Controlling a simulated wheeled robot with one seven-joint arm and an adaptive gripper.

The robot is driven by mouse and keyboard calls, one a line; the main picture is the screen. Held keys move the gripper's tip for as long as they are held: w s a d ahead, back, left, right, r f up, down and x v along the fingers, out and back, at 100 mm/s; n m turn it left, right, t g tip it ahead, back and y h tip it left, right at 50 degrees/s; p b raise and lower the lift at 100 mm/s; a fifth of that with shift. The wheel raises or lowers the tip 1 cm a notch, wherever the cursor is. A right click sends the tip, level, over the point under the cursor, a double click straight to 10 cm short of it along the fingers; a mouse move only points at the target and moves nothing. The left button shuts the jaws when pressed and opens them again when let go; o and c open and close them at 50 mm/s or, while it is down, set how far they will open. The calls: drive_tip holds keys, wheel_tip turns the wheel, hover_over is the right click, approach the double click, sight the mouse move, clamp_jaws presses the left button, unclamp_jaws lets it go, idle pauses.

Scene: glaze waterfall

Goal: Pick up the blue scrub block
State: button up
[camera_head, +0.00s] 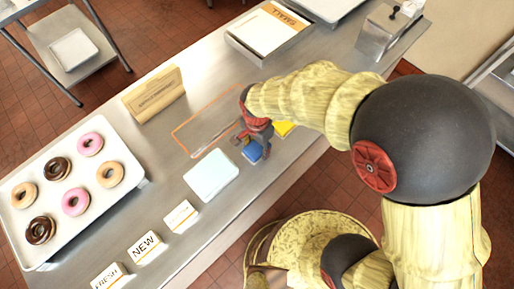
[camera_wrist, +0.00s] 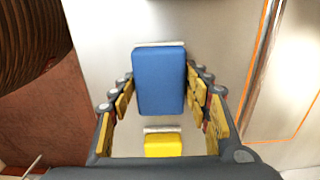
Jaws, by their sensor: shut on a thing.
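The blue scrub block (camera_wrist: 159,80) is a rounded blue box with a pale edge along its far end in the wrist view. It also shows below my gripper in the head view (camera_head: 252,152). My gripper (camera_wrist: 160,92) has its yellow-padded fingers on both long sides of the block and is shut on it. In the head view my gripper (camera_head: 251,140) is over the steel counter near its front edge. I cannot tell whether the block touches the counter.
A yellow block (camera_head: 284,128) lies close by, also seen in the wrist view (camera_wrist: 163,145). A pale blue square (camera_head: 211,175) lies left of my gripper. An orange-outlined rectangle (camera_head: 178,130) is behind. A donut tray (camera_head: 125,196) and small signs (camera_head: 147,247) stand left.

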drive_tip(key=shift+c, duration=0.8)
drive_tip(key=shift+r, duration=0.1)
drive_tip(key=shift+r, duration=0.65)
drive_tip(key=s+a+r+p, duration=0.1)
drive_tip(key=s+r+p, duration=0.1)
drive_tip(key=s+r, duration=0.9)
drive_tip(key=s, duration=0.3)
drive_tip(key=shift+a+r+p, duration=0.25)
drive_tip(key=shift+a+p, duration=0.05)
drive_tip(key=shift+p, duration=0.05)
drive_tip(key=o, duration=0.6)
drive_tip(key=c, duration=0.4)
